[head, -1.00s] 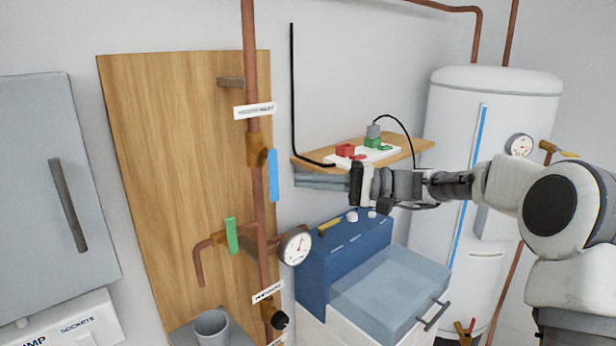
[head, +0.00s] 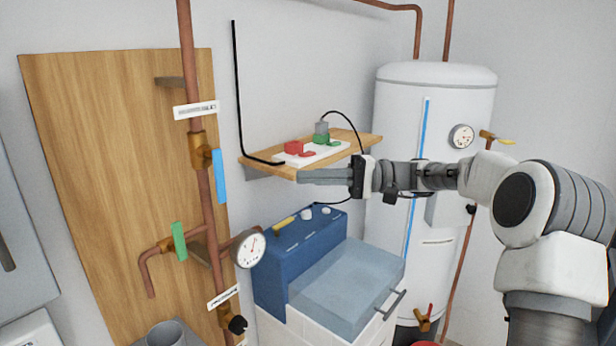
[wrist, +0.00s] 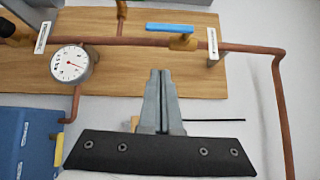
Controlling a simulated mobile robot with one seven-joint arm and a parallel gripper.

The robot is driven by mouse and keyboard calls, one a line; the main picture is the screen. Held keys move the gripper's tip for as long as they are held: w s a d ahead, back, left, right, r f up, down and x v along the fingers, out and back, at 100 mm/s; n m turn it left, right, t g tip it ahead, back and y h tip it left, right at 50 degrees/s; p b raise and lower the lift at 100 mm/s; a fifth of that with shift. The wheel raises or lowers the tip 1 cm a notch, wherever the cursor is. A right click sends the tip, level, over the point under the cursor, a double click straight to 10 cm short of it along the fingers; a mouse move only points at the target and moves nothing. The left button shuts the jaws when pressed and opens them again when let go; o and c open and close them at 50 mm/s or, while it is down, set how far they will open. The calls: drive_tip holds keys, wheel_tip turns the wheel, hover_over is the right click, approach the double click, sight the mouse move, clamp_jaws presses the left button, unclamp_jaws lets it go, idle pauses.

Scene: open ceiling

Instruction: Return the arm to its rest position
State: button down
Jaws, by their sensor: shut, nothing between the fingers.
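My arm reaches in from the right in the head view, stretched roughly level to the left. My gripper (head: 305,177) points left, just below the front edge of the small wooden shelf. In the wrist view my gripper (wrist: 161,75) has its two grey fingers together, with nothing between them. Beyond the fingertips in that view are the wooden board (wrist: 140,82) and a copper pipe with a blue lever (wrist: 183,29). I cannot tell whether the gripper touches the shelf.
The wooden shelf (head: 366,143) holds a white power strip with red and green plugs. Below stands a blue unit (head: 275,262) with a clear-lidded box. A white tank (head: 395,100) stands behind my arm. A gauge (head: 249,249) and a green lever (head: 179,241) sit on pipes at left.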

drive_tip(key=s+a+f+h, duration=0.2)
drive_tip(key=s+f+h, duration=0.3)
drive_tip(key=s+h, duration=0.55)
drive_tip(key=s+d+f+t+h, duration=0.3)
drive_tip(key=s+d, duration=0.3)
drive_tip(key=s, duration=0.4)
drive_tip(key=s+d+f+t+h, duration=0.3)
drive_tip(key=s+d+h, duration=0.2)
drive_tip(key=s, duration=0.5)
drive_tip(key=shift+s+d+t, duration=0.3)
drive_tip(key=shift+s+d, duration=0.1)
drive_tip(key=shift+d, duration=0.5)
drive_tip(key=shift+a, duration=0.2)
